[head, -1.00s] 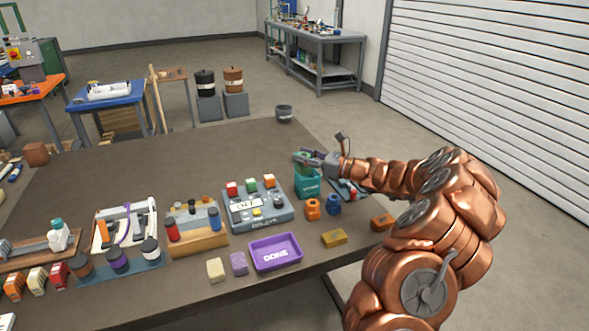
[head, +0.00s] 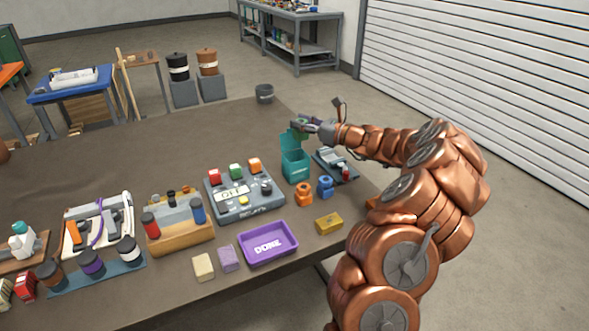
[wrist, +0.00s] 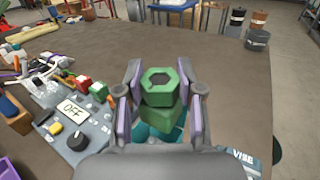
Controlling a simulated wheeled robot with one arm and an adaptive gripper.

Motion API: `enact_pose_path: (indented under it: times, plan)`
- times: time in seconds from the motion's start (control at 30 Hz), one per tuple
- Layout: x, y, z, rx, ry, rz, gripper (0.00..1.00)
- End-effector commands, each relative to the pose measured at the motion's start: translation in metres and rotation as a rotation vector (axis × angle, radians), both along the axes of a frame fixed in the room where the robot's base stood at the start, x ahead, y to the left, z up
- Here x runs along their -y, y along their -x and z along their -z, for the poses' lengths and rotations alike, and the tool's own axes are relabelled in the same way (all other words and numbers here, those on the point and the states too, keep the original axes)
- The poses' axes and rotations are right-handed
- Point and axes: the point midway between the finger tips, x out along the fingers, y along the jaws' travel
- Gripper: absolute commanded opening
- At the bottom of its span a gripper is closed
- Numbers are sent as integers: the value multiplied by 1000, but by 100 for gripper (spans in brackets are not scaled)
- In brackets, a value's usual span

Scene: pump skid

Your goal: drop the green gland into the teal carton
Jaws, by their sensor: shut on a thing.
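My gripper (head: 303,123) is shut on the green gland (wrist: 160,86), a hexagonal piece with a hole in its top, held between the two fingers in the wrist view. The teal carton (head: 295,168) stands on the brown table in the head view, with its top edge just below my gripper. In the wrist view parts of the teal carton (wrist: 143,131) show beneath the gland and fingers. The gland is above the carton, and most of the carton's opening is hidden there. In the head view the gland is too small to make out clearly.
A grey vise (head: 335,165) stands right of the carton. Orange (head: 304,195) and blue (head: 325,187) fittings sit in front of it. A grey switch box marked OFF (head: 243,198) is to its left, and a purple tray (head: 267,243) lies nearer. The table behind is mostly clear.

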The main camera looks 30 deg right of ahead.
Motion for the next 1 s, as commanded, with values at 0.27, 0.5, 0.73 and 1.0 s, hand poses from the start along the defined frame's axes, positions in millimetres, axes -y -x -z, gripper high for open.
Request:
enact_pose_path:
  times: [0.27, 0.5, 0.73, 1.0]
  plan:
    - [2, 1, 17, 1, 0, 3, 0]
    - [2, 1, 16, 1, 0, 3, 39]
    - [2, 1, 17, 0, 1, 3, 63]
    - [2, 1, 17, 0, 1, 3, 66]
